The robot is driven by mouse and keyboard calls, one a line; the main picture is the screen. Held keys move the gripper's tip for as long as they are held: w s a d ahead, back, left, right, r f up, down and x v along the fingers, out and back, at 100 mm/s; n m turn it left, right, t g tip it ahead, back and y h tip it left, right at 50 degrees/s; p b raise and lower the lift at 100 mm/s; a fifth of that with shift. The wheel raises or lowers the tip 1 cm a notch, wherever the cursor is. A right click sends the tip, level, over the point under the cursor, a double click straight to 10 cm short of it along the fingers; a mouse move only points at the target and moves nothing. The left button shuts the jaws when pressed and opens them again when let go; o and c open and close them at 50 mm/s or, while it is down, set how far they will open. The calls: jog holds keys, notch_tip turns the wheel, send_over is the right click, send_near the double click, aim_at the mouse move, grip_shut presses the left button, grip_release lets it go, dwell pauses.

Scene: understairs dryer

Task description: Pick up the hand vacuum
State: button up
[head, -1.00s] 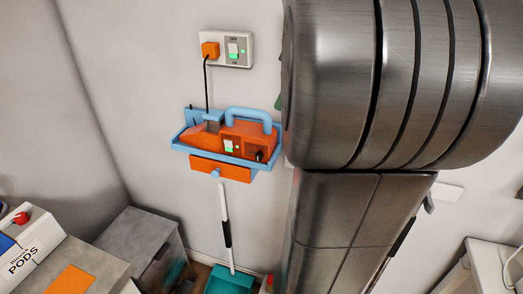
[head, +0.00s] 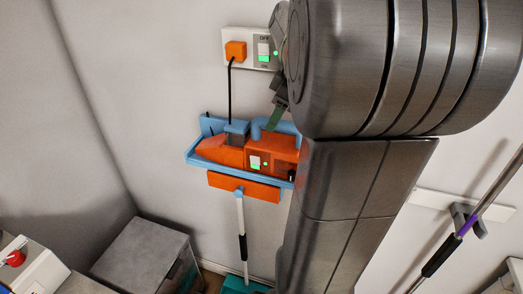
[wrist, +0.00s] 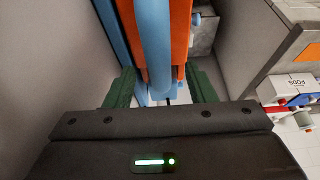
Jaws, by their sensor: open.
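The hand vacuum (head: 225,152) is orange with a blue handle and rests in a blue wall tray (head: 205,168). In the wrist view its blue handle (wrist: 155,45) runs down the middle, with the orange body (wrist: 181,35) behind it. My gripper (wrist: 163,90) is open, with one green finger on each side of the handle. I cannot tell whether either finger touches it. In the head view my gripper (head: 275,117) is just above the handle, and one green finger hides part of it. My arm hides what lies to the right.
An orange plug (head: 235,50) sits in a wall socket above, and its black cord (head: 230,95) runs down to the tray. A broom-like pole (head: 241,225) hangs below. A grey box (head: 145,250) stands at lower left. A purple-and-black pole (head: 440,255) is at right.

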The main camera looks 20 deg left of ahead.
aim_at(278, 153)
jog(key=x, duration=0.3)
jog(key=shift+f, duration=0.35)
grip_shut()
jog(key=shift+r, duration=0.2)
